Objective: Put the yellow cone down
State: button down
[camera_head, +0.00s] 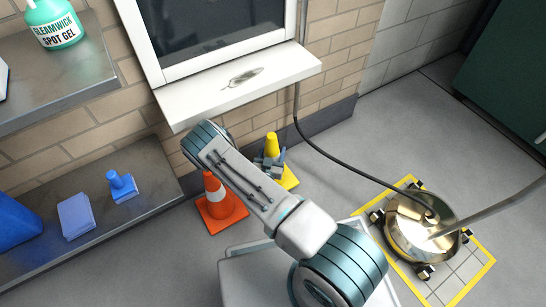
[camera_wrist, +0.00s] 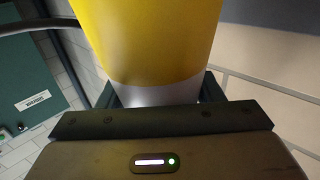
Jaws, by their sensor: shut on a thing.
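The yellow cone (camera_head: 271,142) stands on the floor by the wall, or just above it, below the window ledge; I cannot tell whether its square base (camera_head: 289,182) touches the floor. My gripper (camera_head: 270,163) is shut on the cone, partly hidden behind my arm. In the wrist view the yellow cone (camera_wrist: 150,40) fills the upper middle, with a pale band just at the jaws of my gripper (camera_wrist: 160,98). An orange cone (camera_head: 213,184) with a white band stands upright on the floor to the left, close by.
A round metal machine (camera_head: 408,232) with a hose sits on a yellow-bordered grid (camera_head: 471,283) at the right. A dark cable runs from the wall to it. Shelves (camera_head: 150,200) with blue items are at the left. The window ledge (camera_head: 190,103) overhangs. Floor right of the yellow cone is clear.

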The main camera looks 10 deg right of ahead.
jog(key=shift+f+b, duration=0.3)
jog(key=shift+f, duration=0.7)
jog(key=shift+f, duration=0.15)
jog(key=shift+c, duration=2)
grip_release()
